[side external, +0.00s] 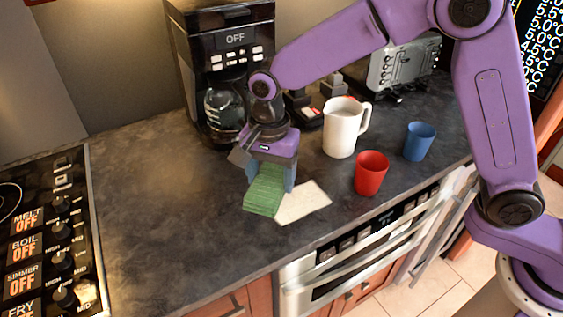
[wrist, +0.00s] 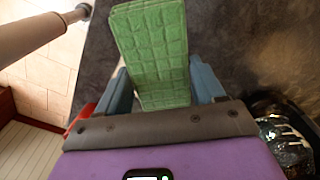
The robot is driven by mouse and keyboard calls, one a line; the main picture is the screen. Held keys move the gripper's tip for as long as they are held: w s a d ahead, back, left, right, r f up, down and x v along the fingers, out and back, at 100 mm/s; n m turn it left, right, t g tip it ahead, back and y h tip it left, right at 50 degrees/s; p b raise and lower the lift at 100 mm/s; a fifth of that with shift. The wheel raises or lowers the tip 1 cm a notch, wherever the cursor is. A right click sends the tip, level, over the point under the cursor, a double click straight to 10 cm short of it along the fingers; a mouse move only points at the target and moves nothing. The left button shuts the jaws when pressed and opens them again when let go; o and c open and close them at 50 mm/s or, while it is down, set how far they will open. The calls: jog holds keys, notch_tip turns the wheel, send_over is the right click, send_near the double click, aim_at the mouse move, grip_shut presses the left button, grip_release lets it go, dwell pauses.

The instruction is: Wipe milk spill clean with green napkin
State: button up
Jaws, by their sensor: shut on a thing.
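My gripper (side external: 270,175) is shut on the green napkin (side external: 263,196), low at the counter. In the wrist view the napkin (wrist: 155,50) stands out between the two blue-grey fingers (wrist: 160,88). A pale, cream-white patch (side external: 303,203), which looks like the milk spill, lies on the dark counter just right of the napkin. The napkin's lower edge is beside the patch and seems to overlap its left end. I cannot tell whether the napkin touches the counter. The spill does not show in the wrist view.
A white pitcher (side external: 341,128), a red cup (side external: 370,174) and a blue cup (side external: 419,141) stand right of the spill. A coffee maker (side external: 223,45) is behind my gripper and a toaster (side external: 408,66) is at the back. The counter (side external: 160,220) is clear to the left, up to the stove (side external: 50,240).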

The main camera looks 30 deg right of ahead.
jog(key=shift+f, duration=3)
jog(key=o, duration=0.3)
jog(key=c, duration=0.6)
jog(key=shift+f, duration=0.6)
jog(key=shift+d, duration=0.1)
